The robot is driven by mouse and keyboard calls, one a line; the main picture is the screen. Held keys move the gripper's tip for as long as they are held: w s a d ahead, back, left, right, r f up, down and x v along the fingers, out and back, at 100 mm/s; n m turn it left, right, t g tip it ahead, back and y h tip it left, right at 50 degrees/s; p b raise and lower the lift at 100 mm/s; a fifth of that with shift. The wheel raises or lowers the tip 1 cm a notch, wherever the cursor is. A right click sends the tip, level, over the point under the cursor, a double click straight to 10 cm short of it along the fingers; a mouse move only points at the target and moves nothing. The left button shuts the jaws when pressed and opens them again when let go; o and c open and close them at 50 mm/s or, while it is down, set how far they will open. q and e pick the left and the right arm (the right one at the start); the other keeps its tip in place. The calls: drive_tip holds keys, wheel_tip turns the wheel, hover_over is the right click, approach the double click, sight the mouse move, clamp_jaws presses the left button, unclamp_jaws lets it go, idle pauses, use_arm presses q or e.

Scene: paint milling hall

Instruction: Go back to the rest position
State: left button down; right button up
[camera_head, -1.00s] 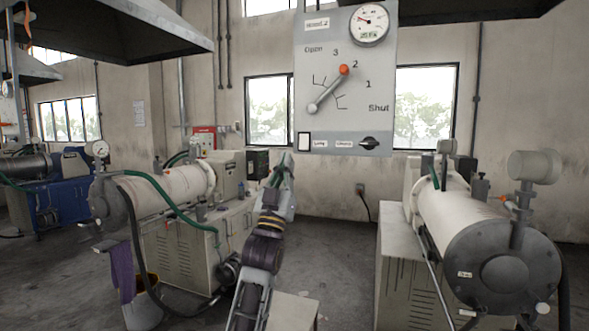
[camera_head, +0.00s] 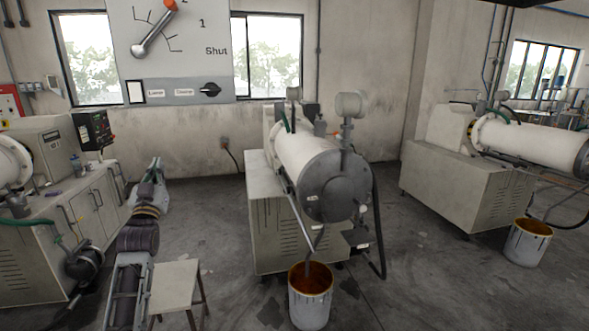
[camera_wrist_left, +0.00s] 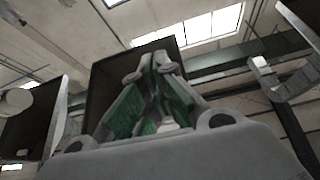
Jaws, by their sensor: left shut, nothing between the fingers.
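My left gripper (camera_head: 157,166) is raised at the left of the head view, above the floor and in front of the cabinet and wall. It is empty. The left wrist view shows its green-padded fingers (camera_wrist_left: 156,62) pointing up, with their tips together. A grey control panel (camera_head: 222,60) hangs at the top, cut off by the frame. Its lever (camera_head: 152,32) has an orange knob and slants up to the right near the 2. The gripper is below the panel and apart from it. My right gripper does not show.
A white mill (camera_head: 310,160) stands in the middle above a paint bucket (camera_head: 309,300). Another mill (camera_head: 530,143) and bucket (camera_head: 526,245) are at right. A small stool (camera_head: 175,285) stands beside my left arm. A cabinet (camera_head: 60,235) is at left. Floor between the mills is clear.

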use_arm(q)
drive_tip(key=w+d+f+m+g+h, duration=0.1)
drive_tip(key=w+d+f+g, duration=0.2)
drive_tip(key=f, duration=1.4)
drive_tip(key=w+d+f+g+h, duration=0.25)
drive_tip(key=w+f, duration=0.25)
drive_tip(key=f, duration=1.2)
drive_tip(key=s+d+f+m+g, duration=0.1)
drive_tip(key=s+d+f+g, duration=0.35)
drive_tip(key=f, duration=1.15)
drive_tip(key=s+a+f+m+g, duration=0.15)
drive_tip(key=s+f, duration=0.65)
drive_tip(key=f, duration=0.8)
drive_tip(key=s+d+f+g, duration=0.3)
drive_tip(key=s+f+g, duration=0.3)
drive_tip(key=s+f, duration=1.8)
drive_tip(key=s+d+f+g, duration=0.1)
drive_tip(key=s+f+g, duration=0.1)
drive_tip(key=s, duration=1.6)
drive_tip(key=s+d+f+g+h, duration=0.1)
drive_tip(key=s+f+g, duration=0.2)
drive_tip(key=s, duration=1.5)
wheel_tip(320, 180, down, 2)
drive_tip(key=shift+s+f, duration=0.1)
drive_tip(key=shift+s, duration=0.3)
